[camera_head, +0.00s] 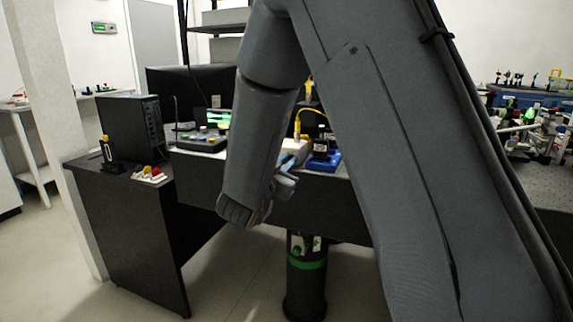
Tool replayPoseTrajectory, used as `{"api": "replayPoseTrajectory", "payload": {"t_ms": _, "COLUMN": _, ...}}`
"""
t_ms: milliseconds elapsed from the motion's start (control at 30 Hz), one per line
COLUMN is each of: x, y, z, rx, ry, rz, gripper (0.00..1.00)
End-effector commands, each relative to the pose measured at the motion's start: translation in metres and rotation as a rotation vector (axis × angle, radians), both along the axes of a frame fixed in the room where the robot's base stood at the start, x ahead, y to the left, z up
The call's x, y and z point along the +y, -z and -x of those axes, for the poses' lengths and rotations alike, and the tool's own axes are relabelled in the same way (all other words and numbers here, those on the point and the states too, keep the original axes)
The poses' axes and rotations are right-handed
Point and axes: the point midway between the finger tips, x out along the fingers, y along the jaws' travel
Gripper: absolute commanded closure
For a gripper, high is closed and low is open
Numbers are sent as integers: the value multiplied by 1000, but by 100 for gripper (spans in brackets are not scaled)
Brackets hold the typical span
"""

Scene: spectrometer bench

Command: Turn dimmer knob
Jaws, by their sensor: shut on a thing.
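My gripper (287,180) is at the front edge of the dark bench, just below a white box (295,148). Its bluish-grey fingers point up and to the right, towards the box front. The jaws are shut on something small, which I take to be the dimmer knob. The knob itself is hidden by the fingers and my arm, so its angle cannot be told.
A blue device (324,160) with a yellow cable stands right of the white box. A control panel (201,140) and a black computer tower (131,130) are to the left. A black cylinder with a green band (306,275) stands on the floor below.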

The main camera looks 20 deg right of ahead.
Motion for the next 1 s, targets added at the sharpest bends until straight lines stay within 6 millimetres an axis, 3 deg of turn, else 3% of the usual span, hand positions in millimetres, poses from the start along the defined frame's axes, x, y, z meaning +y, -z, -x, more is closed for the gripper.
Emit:
{"api": "replayPoseTrajectory", "payload": {"t_ms": 500, "x": 2, "y": 0, "z": -1, "rx": -237, "ry": -4, "rz": -324, "gripper": 100}}
{"api": "replayPoseTrajectory", "payload": {"t_ms": 1000, "x": 2, "y": -1, "z": -1, "rx": -304, "ry": -4, "rz": -420, "gripper": 100}}
